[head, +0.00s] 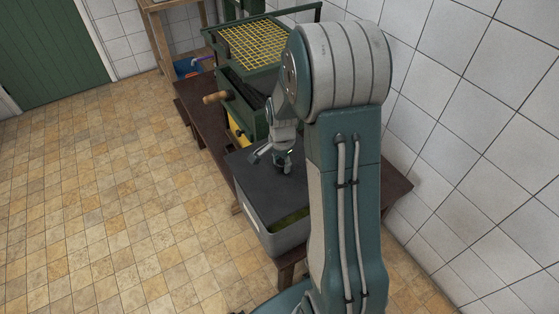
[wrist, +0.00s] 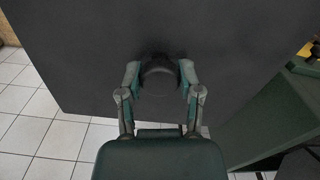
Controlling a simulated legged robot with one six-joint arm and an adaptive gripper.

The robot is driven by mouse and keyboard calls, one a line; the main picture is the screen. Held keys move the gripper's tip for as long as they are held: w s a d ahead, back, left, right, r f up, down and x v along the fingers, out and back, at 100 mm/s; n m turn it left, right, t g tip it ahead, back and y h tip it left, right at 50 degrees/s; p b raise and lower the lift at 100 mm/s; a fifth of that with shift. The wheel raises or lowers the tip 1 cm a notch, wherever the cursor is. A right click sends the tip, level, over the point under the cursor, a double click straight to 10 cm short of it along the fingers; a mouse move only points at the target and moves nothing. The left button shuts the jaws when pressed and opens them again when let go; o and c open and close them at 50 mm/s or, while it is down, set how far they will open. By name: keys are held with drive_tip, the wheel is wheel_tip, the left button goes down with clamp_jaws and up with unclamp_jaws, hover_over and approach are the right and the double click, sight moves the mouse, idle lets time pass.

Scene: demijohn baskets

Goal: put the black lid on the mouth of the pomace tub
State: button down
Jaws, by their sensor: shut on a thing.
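The black lid (head: 268,182) is a flat dark panel with a round knob (wrist: 160,78) in the middle. My gripper (head: 284,160) is shut on this knob; in the wrist view the two fingers (wrist: 160,80) clasp it from both sides. The lid is over the grey pomace tub (head: 286,240) and covers most of its mouth. A strip of greenish contents shows at the near end of the mouth, so the lid does not sit square over it there. Whether the lid touches the rim or hangs a little above it, I cannot tell. My arm hides part of the tub's right side.
The tub stands on a dark wooden bench (head: 397,187) along the tiled wall. Just behind it is a green machine (head: 232,95) with a yellow grid (head: 254,45) and a wooden handle (head: 215,98). The tiled floor (head: 110,190) to the left is clear.

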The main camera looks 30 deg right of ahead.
sight(282, 170)
drive_tip(key=shift+d+f, duration=0.1)
drive_tip(key=shift+d, duration=0.4)
drive_tip(key=shift+f, duration=0.2)
drive_tip(key=shift+a+f, duration=0.25)
drive_tip(key=shift+f, duration=0.4)
drive_tip(key=shift+a+f, duration=0.2)
drive_tip(key=shift+f, duration=0.45)
drive_tip(key=shift+d+f, duration=0.15)
drive_tip(key=shift+f, duration=0.5)
drive_tip(key=shift+d+f, duration=0.15)
drive_tip(key=shift+f, duration=0.5)
drive_tip(key=shift+a, duration=0.2)
drive_tip(key=shift+d+f, duration=0.1)
drive_tip(key=shift+f, duration=0.7)
drive_tip(key=shift+c, duration=1)
unclamp_jaws()
